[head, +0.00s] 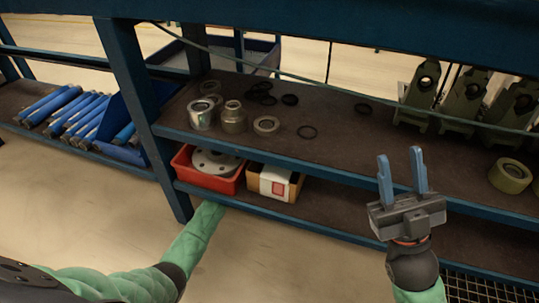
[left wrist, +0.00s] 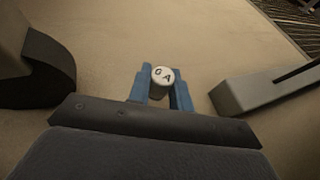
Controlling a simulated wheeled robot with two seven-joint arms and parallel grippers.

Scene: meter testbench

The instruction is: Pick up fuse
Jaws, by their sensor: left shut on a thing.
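In the left wrist view my left gripper (left wrist: 160,78) is shut on a small fuse (left wrist: 161,76). The fuse's round white end with dark letters faces the camera between the two blue fingers, and its body is mostly hidden. In the head view my left forearm reaches toward the lower shelf, and neither the left gripper nor the fuse can be made out there. My right gripper (head: 401,160) is open and empty, fingers pointing up, in front of the shelf at the right.
A dark shelf (head: 340,155) holds metal rings and cylinders (head: 233,118), black rings (head: 307,132) and green brackets (head: 422,92). Below are a red bin (head: 183,162) and a cardboard box (head: 254,178). Blue tubes (head: 75,115) lie at left. The floor in front is clear.

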